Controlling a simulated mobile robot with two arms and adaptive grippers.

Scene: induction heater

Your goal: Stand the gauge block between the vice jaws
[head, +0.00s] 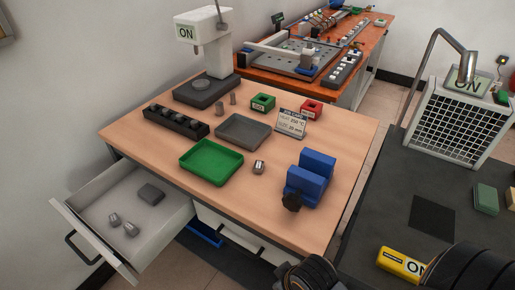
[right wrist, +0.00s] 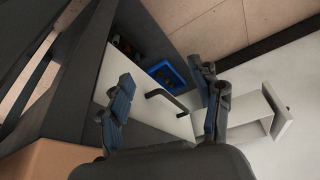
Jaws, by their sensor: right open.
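The blue vice (head: 308,182) stands at the right front of the wooden table, with a black knob on its near side. Its two jaws show a gap, and nothing can be seen standing in it. No part is clearly marked as the gauge block. A small metal block (head: 259,167) lies on the table left of the vice, and a dark grey flat block (head: 152,193) lies in the open drawer. My right gripper (right wrist: 165,80) is open and empty in the right wrist view, away from the vice. My left gripper cannot be made out.
The open drawer (head: 168,215) also holds two small metal pieces. A green tray (head: 211,162), a grey tray (head: 243,131) and a black rack (head: 176,122) stand on the table. A job card (head: 291,124) stands behind the vice.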

